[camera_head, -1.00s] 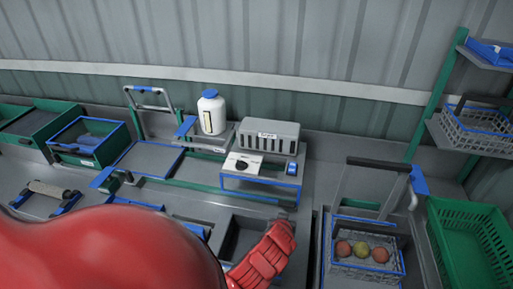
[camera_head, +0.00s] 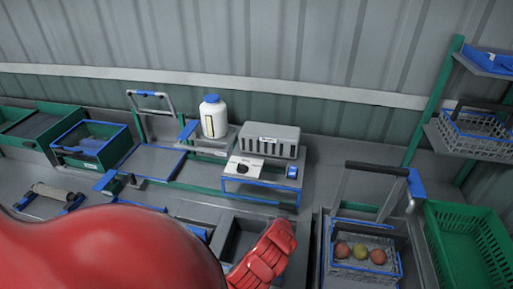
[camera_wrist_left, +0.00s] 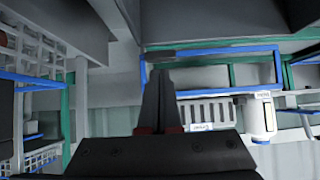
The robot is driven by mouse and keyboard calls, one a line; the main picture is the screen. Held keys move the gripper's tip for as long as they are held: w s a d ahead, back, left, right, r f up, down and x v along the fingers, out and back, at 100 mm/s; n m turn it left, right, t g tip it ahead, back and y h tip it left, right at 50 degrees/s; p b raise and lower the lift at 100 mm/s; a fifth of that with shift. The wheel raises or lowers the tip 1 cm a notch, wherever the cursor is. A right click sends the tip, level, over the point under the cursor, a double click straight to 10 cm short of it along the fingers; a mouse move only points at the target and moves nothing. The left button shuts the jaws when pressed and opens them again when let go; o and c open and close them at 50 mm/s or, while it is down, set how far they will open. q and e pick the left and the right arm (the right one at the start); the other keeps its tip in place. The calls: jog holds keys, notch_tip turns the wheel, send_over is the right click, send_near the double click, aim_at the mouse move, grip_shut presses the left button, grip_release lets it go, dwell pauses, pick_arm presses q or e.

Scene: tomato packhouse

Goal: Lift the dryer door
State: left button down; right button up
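A see-through grey panel with a black bar handle (camera_head: 378,167) stands tilted up at the right of the head view. It may be the dryer door, but no readable label confirms this. A wire basket (camera_head: 338,273) holding round red and yellowish fruit sits below it. My right gripper is not in view.
A white bottle with a blue cap (camera_head: 213,118) and a slotted grey box (camera_head: 268,141) stand mid-bench. A green crate (camera_head: 465,235) is at the far right, below a wire basket on a shelf (camera_head: 478,130). My red body hides the lower left.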

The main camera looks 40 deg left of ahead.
pick_arm(q)
jog(key=r, duration=0.2)
jog(key=r+p, duration=0.1)
jog(key=shift+w+a+r, duration=0.1)
jog(key=shift+w+r, duration=0.1)
jog(key=shift+r, duration=0.15)
dwell(0.4)
jog(key=s+d+p, duration=0.3)
jog(key=s+p, duration=0.2)
jog(key=p, duration=0.1)
dwell(0.4)
jog(key=shift+d, duration=0.1)
dwell(0.3)
